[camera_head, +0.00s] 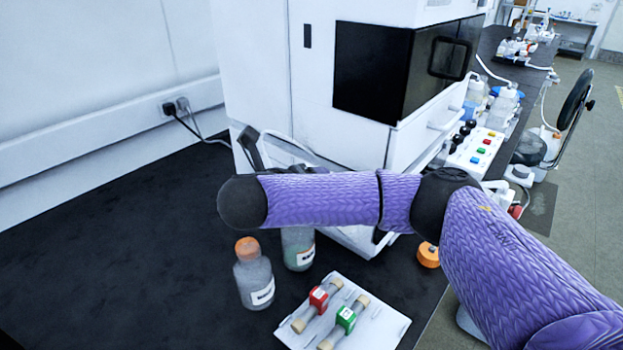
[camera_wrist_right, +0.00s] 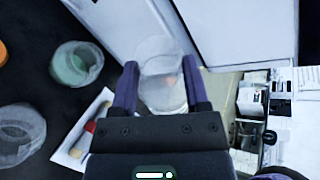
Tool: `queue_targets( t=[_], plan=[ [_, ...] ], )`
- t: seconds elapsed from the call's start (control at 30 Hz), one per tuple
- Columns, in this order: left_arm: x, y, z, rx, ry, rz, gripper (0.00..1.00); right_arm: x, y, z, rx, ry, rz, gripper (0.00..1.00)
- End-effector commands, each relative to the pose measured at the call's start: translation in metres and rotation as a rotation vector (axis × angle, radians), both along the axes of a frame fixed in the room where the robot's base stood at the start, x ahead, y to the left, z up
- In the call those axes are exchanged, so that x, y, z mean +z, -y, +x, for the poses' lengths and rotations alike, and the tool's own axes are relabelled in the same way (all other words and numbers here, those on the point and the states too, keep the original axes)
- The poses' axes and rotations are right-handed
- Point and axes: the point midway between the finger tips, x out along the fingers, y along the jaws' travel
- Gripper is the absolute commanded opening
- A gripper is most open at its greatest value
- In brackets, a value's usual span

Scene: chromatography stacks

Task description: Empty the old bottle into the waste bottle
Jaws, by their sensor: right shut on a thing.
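In the right wrist view my right gripper (camera_wrist_right: 161,72) is shut on a clear bottle (camera_wrist_right: 158,97) held between its two fingers. Its tilt is hard to tell. In the head view my purple right arm crosses the middle and mostly hides that gripper. Below the arm a bottle with greenish contents (camera_head: 298,250) stands on the dark bench; its top is hidden there. An open bottle with greenish contents (camera_wrist_right: 77,66) shows in the wrist view. A grey-looking bottle (camera_head: 254,284) with an orange cap stands to its left. Labels are unreadable. My left gripper is not in view.
A white tray (camera_head: 386,328) with a red-banded and a green-banded column lies at the front. An orange cap (camera_head: 428,255) is near the bench edge. A large white instrument (camera_head: 330,90) stands behind the arm. The left bench is clear.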

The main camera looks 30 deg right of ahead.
Motion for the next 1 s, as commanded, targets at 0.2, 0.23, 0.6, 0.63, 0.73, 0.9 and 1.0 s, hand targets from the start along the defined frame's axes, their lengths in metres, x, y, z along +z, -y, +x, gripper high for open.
queue_targets(
  t=[0.2, 0.23, 0.6, 0.63, 0.73, 0.9, 1.0],
  plan=[
    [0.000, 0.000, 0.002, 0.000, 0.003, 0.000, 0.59, 0.000, 0.000, 0.000, 0.000, -0.005, -0.004, 0.00],
    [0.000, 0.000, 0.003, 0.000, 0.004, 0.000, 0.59, 0.000, 0.000, 0.000, 0.000, -0.005, -0.004, 0.00],
    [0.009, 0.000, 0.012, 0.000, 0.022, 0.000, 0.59, 0.001, -0.001, 0.002, -0.001, -0.084, -0.056, 0.00],
    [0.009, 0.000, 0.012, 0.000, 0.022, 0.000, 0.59, 0.000, -0.001, 0.002, -0.001, -0.087, -0.059, 0.00],
    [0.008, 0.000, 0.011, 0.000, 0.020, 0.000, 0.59, -0.001, -0.001, 0.002, -0.001, -0.089, -0.059, 0.00],
    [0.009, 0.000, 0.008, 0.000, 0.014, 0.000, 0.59, -0.001, -0.001, 0.002, 0.000, -0.090, -0.059, 0.00],
    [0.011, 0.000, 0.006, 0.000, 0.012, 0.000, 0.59, 0.000, -0.001, 0.002, 0.000, -0.104, -0.070, 0.00]
  ],
)
